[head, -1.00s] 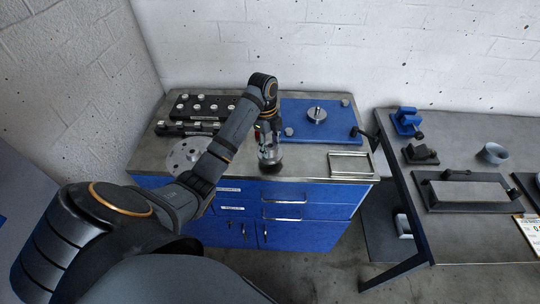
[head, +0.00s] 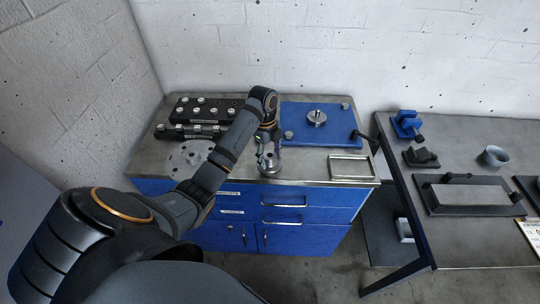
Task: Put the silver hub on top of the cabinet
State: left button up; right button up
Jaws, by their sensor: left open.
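The silver hub (head: 269,167) stands upright on the cabinet top (head: 308,168), near its front edge. My left gripper (head: 266,147) is open, right at the hub's upper part and slightly behind it. The gap between fingers and hub is too small to tell whether they touch. The blue cabinet front (head: 312,214) has drawers and doors. My right gripper is out of view.
A blue plate (head: 340,137) with a round silver piece (head: 317,117) lies behind right. A grey disc (head: 190,155) and a black rack of weights (head: 207,108) are on the left. A metal tray (head: 351,178) is at front right. A grey table (head: 462,229) stands beyond it.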

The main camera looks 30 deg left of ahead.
aim_at(267, 153)
pick_arm(q)
notch_tip(267, 153, up, 3)
jog(key=shift+w+a+f, duration=0.1)
jog(key=shift+a, duration=0.05)
notch_tip(267, 153, up, 9)
jog(key=a+p, duration=0.1)
jog(key=p, duration=0.8)
jog(key=shift+r, duration=0.2)
